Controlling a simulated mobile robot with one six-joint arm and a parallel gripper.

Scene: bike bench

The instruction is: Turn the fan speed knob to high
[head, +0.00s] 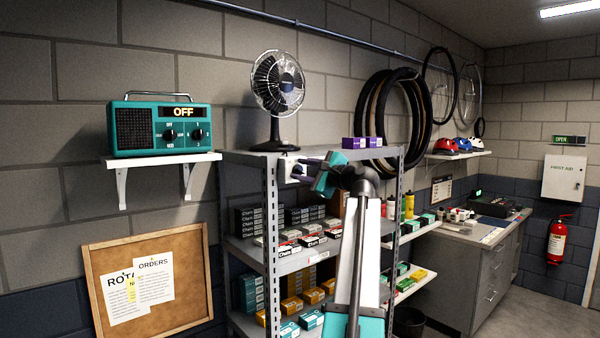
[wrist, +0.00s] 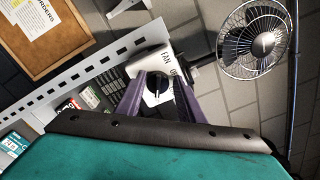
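The fan speed knob (wrist: 157,84) is a dark round knob on a small white control box (wrist: 152,62) in the wrist view. The box bears the word FAN and further lettering partly hidden. In the head view the white box (head: 287,168) is on the shelf's top front edge. My gripper (wrist: 159,82) is open, with one purple-grey finger on each side of the knob and small gaps beside it. In the head view my gripper (head: 303,171) is at the box and hides the knob. The black desk fan (head: 279,84) stands on the shelf top, and shows in the wrist view (wrist: 262,43).
A teal radio (head: 161,130) reading OFF sits on a wall shelf at left. Purple boxes (head: 361,143) stand on the top shelf right of my gripper. The metal rack (head: 271,230) holds several boxes below. A corkboard (head: 187,245) leans at lower left.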

